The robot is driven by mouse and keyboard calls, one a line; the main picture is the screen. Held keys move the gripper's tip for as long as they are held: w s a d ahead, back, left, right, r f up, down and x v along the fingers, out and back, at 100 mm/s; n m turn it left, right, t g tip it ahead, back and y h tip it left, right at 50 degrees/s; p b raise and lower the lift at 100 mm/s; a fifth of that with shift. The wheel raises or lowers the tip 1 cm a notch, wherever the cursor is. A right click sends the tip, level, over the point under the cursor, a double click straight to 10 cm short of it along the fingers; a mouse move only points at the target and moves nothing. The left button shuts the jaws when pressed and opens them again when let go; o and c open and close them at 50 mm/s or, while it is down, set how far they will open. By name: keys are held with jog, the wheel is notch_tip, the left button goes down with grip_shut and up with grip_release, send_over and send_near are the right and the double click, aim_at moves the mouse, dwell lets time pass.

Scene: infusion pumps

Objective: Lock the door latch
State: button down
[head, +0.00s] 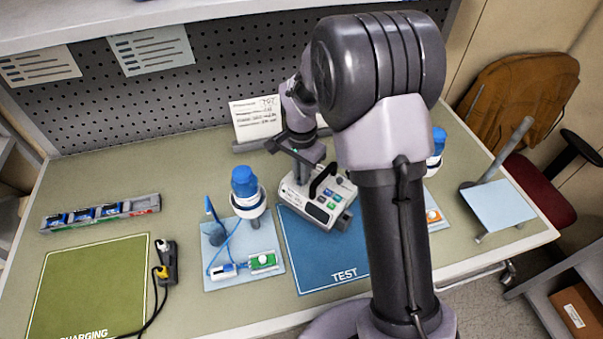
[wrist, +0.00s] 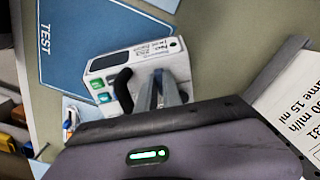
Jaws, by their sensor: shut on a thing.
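The white infusion pump (head: 318,212) stands at the upper left of the blue TEST mat (head: 345,283). It has green and blue buttons and a black carrying handle on its top. In the wrist view the pump (wrist: 105,62) shows with its handle (wrist: 122,92). My gripper (head: 300,176) is low over the pump's back left part. In the wrist view its grey fingers (wrist: 158,88) are close together at the pump, beside the handle. They are shut on a part of the pump; the fingers hide it, and I cannot tell whether it is the door latch.
A tray with a blue-capped bottle (head: 244,182), tubing and a green-labelled piece (head: 263,261) lies left of the TEST mat. A green CHARGING mat (head: 85,290) and a black cabled plug (head: 166,262) are farther left. A note (head: 255,118) stands behind the pump.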

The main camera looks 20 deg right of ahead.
jog(key=c, duration=1.5)
grip_release()
notch_tip(320, 180, up, 18)
jog(key=p, duration=0.5)
jog(key=shift+f, duration=0.25)
jog(key=shift+s+f, duration=0.1)
jog(key=shift+s, duration=0.05)
